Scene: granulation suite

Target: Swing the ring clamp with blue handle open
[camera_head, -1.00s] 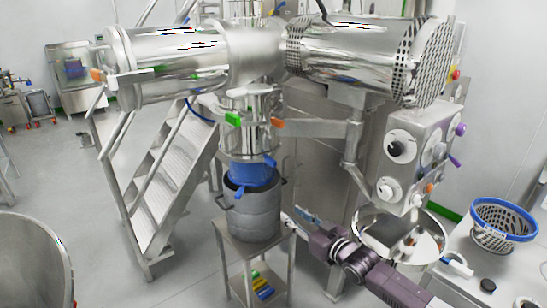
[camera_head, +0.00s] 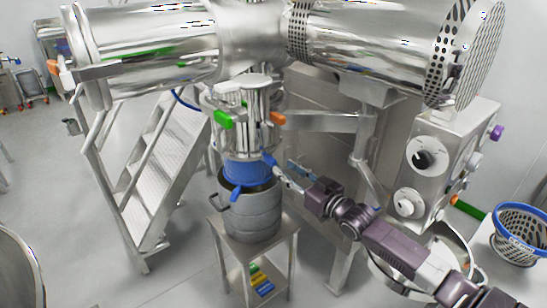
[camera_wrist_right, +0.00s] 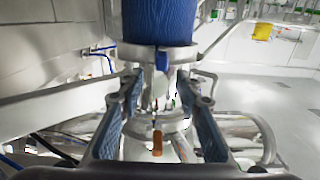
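The ring clamp with blue handle is a thin steel ring at the top of the blue sleeve (camera_head: 246,173). Its blue handle (camera_head: 268,158) points towards my right arm in the head view. In the wrist view, the clamp's steel band (camera_wrist_right: 138,52) and blue handle (camera_wrist_right: 162,60) show below the blue sleeve (camera_wrist_right: 158,20). My right gripper (camera_head: 284,172) is close to the handle; its fingers (camera_wrist_right: 158,85) are apart with the handle ahead between them. I cannot tell whether they touch it. My left gripper is in neither view.
A grey drum (camera_head: 254,215) on a steel stand (camera_head: 251,256) is under the sleeve. A green handle (camera_head: 223,119) and an orange handle (camera_head: 278,118) sit higher on the column. Steel stairs (camera_head: 160,180) stand left; the control box (camera_head: 436,160) stands right.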

